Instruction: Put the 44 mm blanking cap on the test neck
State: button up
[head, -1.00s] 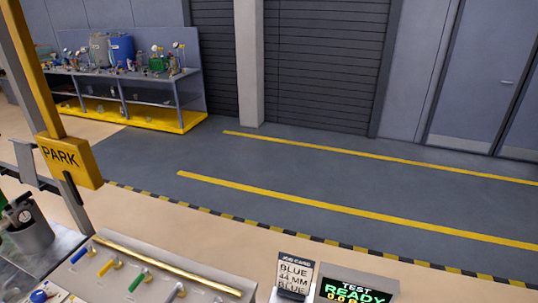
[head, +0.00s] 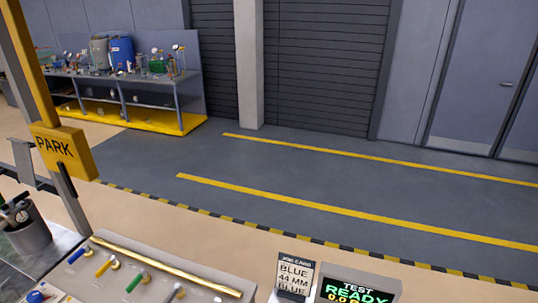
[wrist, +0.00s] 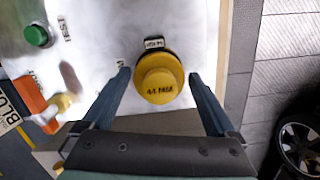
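A yellow round cap (wrist: 160,86) marked 44 MM sits on a dark round base on a pale panel in the wrist view. A small label stands just behind it. My gripper (wrist: 159,78) is open, with one dark finger on each side of the cap. Gaps show between the fingers and the cap. The cap hides most of what is under it, so I cannot tell whether that is the test neck. In the head view, my gripper and the cap are out of sight.
A green button (wrist: 37,36) and an orange part (wrist: 30,96) are left of the cap. The head view shows a job card (head: 295,275) reading BLUE 44 MM BLUE, a TEST READY display (head: 357,290), a yellow PARK block (head: 65,153) and coloured levers. The floor beyond is clear.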

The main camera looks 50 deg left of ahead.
jog(key=shift+o, duration=0.2)
notch_tip(320, 180, up, 13)
jog(key=a+b, duration=0.1)
jog(key=b, duration=0.1)
jog(key=shift+s+a, duration=0.2)
jog(key=shift+a, duration=0.05)
dwell(0.7)
